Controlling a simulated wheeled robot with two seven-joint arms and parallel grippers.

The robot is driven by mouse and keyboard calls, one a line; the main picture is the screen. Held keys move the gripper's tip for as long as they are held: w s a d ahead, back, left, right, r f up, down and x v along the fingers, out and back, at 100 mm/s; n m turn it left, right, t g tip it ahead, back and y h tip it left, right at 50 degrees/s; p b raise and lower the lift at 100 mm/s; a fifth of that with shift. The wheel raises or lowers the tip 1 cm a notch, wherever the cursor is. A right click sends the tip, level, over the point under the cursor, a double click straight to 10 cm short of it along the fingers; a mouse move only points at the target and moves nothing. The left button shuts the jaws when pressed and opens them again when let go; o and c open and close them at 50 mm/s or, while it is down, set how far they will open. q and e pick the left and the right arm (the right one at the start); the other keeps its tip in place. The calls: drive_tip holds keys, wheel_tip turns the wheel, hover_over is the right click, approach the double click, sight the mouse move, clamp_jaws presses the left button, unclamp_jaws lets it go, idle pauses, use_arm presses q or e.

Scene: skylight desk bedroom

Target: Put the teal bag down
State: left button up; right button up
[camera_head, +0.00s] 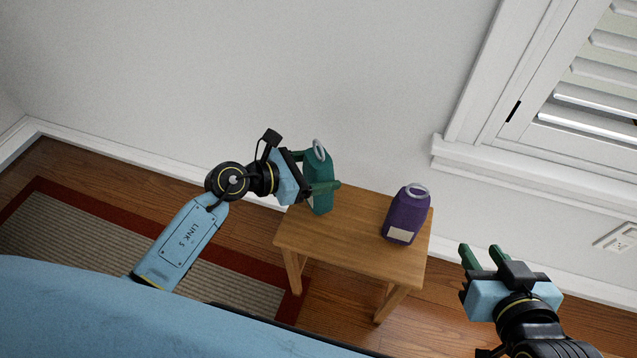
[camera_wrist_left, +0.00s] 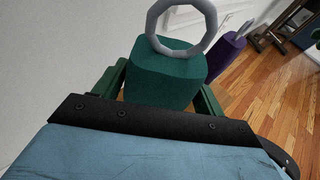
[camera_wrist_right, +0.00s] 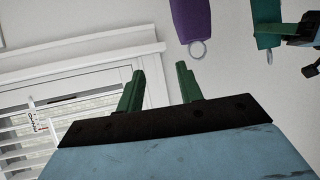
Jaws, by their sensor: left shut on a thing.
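The teal bag (camera_head: 319,168) has a grey ring on top and is at the left end of the small wooden table (camera_head: 340,235). My left gripper (camera_head: 322,187) is shut on it, with green fingers on either side. In the left wrist view the teal bag (camera_wrist_left: 165,75) fills the space between the fingers, ring upward. The bag looks upright; I cannot tell whether its base touches the tabletop. My right gripper (camera_head: 484,256) is open and empty, right of the table; its spread fingers also show in the right wrist view (camera_wrist_right: 160,90).
A purple bag (camera_head: 405,215) with a grey ring and pale label stands at the right part of the table. The tabletop between the two bags is clear. A white wall (camera_head: 250,70) is behind, with a shuttered window (camera_head: 580,100) at right. A red-bordered rug (camera_head: 100,235) lies left.

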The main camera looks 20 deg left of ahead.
use_arm(q)
wheel_tip(320, 180, down, 4)
drive_tip(key=shift+r+b, duration=0.1)
drive_tip(key=shift+b, duration=1.05)
use_arm(e)
wheel_tip(320, 180, up, 9)
drive_tip(key=w+a+t+y, duration=0.2)
drive_tip(key=t, duration=0.4)
drive_tip(key=shift+w+a+t, duration=0.3)
drive_tip(key=shift+w, duration=0.05)
drive_tip(key=shift+r, duration=0.2)
use_arm(q)
drive_tip(key=shift+f, duration=0.2)
drive_tip(key=o, duration=1.1)
drive_tip(key=shift+c, duration=0.2)
use_arm(e)
drive_tip(key=shift+r, duration=0.2)
use_arm(q)
drive_tip(key=shift+r, duration=0.1)
